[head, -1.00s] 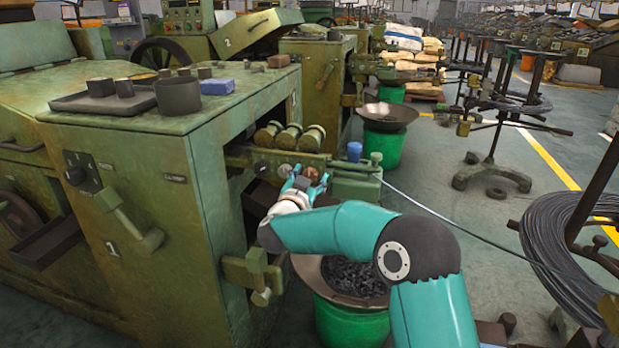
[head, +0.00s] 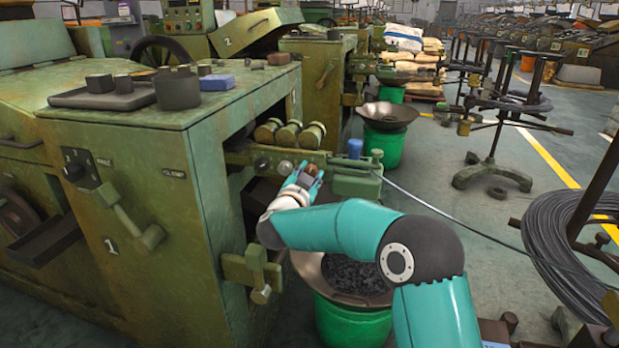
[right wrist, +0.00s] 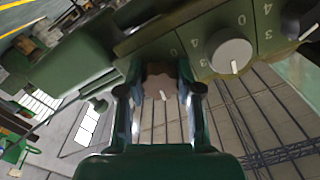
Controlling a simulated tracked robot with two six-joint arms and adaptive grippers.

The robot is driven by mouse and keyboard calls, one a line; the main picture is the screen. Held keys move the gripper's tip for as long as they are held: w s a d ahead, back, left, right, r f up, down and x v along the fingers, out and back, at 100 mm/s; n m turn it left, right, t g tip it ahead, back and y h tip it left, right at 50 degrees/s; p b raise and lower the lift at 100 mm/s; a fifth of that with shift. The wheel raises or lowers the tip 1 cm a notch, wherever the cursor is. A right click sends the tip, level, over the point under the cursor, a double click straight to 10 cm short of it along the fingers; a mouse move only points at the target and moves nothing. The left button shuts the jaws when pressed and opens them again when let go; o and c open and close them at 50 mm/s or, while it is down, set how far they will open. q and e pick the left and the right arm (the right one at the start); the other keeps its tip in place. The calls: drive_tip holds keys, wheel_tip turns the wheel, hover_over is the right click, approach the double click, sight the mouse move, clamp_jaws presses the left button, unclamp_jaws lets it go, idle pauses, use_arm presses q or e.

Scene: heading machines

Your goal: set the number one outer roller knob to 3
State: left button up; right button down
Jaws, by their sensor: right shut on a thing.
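The machine marked 1 (head: 160,255) carries a row of small knobs on a green bar at its right side. My right gripper (head: 309,174) is shut on the outermost knob, a brown one (head: 313,169). In the right wrist view that brown knob (right wrist: 158,83) sits between the fingers, with a short white pointer mark aimed down and slightly right. Most of its scale is hidden by the fingers. Beside it is a grey knob (right wrist: 230,50) with a white pointer and numerals around it. My left gripper is not in view.
Several brass-coloured rollers (head: 290,134) stand above the knob bar. A blue-topped part (head: 355,148) and a wire running right are close to the gripper. A green bucket (head: 350,322) with a dark-filled pan stands below my arm.

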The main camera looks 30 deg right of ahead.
drive_tip(key=m+b, duration=0.3)
drive_tip(key=m, duration=0.2)
drive_tip(key=shift+f, duration=0.2)
drive_tip(key=shift+m+b, duration=1.3)
drive_tip(key=shift+m, duration=0.8)
drive_tip(key=c, duration=0.8)
unclamp_jaws()
drive_tip(key=shift+r, duration=0.1)
drive_tip(key=shift+o, duration=0.2)
drive_tip(key=shift+s+a+r, duration=0.1)
drive_tip(key=shift+s+a, duration=0.05)
drive_tip(key=v, duration=1.1)
drive_tip(key=shift+s+a, duration=0.2)
drive_tip(key=shift+a, duration=0.05)
